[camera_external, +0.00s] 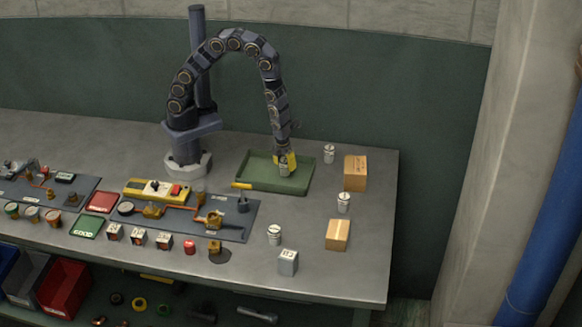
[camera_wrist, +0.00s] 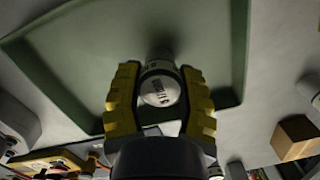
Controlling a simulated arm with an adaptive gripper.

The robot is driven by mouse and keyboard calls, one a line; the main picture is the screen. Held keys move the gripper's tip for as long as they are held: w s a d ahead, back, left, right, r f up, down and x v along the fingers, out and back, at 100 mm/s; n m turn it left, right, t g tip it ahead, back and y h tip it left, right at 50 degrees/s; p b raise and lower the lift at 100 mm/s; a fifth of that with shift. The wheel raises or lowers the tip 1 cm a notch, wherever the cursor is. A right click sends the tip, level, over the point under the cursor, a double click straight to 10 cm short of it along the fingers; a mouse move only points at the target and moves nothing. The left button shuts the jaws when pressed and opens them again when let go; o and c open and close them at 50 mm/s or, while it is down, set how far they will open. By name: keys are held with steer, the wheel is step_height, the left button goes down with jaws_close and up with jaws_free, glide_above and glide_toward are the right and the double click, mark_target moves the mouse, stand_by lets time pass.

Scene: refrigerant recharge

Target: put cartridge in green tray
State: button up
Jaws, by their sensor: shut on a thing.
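My gripper (camera_wrist: 160,105) is shut on a silver-white cartridge (camera_wrist: 160,90), with its yellow-and-black fingers on either side of it. In the external view my gripper (camera_external: 286,164) is over the right part of the green tray (camera_external: 255,186). The cartridge's lower end (camera_external: 284,171) shows below the fingers, inside the tray's outline. I cannot tell whether it touches the tray floor. The tray also fills much of the wrist view (camera_wrist: 80,45), and its floor looks empty apart from the held cartridge.
Right of the tray stand white canisters (camera_external: 329,154) (camera_external: 344,202) and cardboard boxes (camera_external: 355,173) (camera_external: 338,235). Another canister (camera_external: 274,235) and a grey box (camera_external: 288,262) stand in front. A dark mat (camera_external: 232,229) with brass fittings lies front left. Bench space right of the boxes is clear.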

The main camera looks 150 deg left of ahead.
mark_target(283, 162)
steer(key=shift+f, duration=0.4)
steer(key=shift+f, duration=0.15)
steer(key=o, duration=1)
steer(key=r, duration=0.7)
steer(key=d+r, duration=0.1)
steer(key=r, duration=0.3)
steer(key=shift+w+d, duration=0.1)
steer(key=shift+w, duration=0.25)
steer(key=shift+d+r, duration=0.1)
steer(key=shift+r, duration=0.5)
